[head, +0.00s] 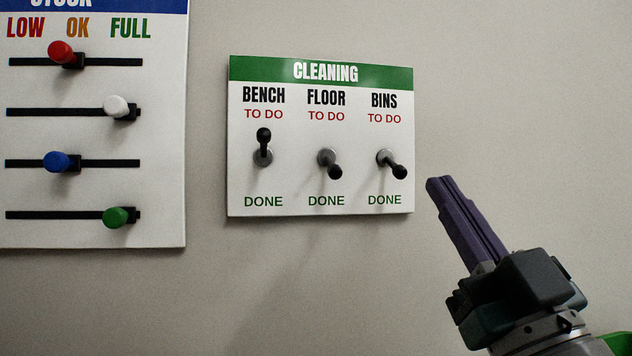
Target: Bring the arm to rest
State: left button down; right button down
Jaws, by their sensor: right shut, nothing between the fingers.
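My right gripper (437,183) comes in from the lower right in the head view. Its purple fingers are shut together with nothing between them, and they point up and left. The fingertips are just right of the cleaning board (321,184) in the picture; I see no contact with it. The bench lever (263,141) on that board points up towards TO DO. The floor lever (331,165) and the bins lever (393,164) point down and to the right, towards DONE. My left gripper is not in view.
A stock board (160,185) hangs at the left with several sliders: a red knob (62,52), a white knob (116,106), a blue knob (57,162) and a green knob (116,217). The wall (520,90) is bare above my right gripper and below the cleaning board.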

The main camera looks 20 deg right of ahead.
jog(key=shift+s+f, duration=0.1)
jog(key=shift+f, duration=0.05)
dwell(0.4)
jog(key=a+f+g+y+p, duration=0.3)
jog(key=f+g+p, duration=0.6)
jog(key=g, duration=0.3)
jog(key=s+a+f+n+g+y+p, duration=0.1)
jog(key=s+a+f+g+p, duration=0.3)
jog(key=s, duration=0.6)
jog(key=s+a+f+n+g+p, duration=0.1)
jog(key=s+g+p, duration=0.1)
jog(key=s+g, duration=0.6)
notch_tip(320, 180, up, 38)
jog(key=s+t+p, duration=0.1)
jog(key=p, duration=3.5)
jog(key=shift+d+f+p, duration=0.2)
jog(key=shift+p, duration=0.2)
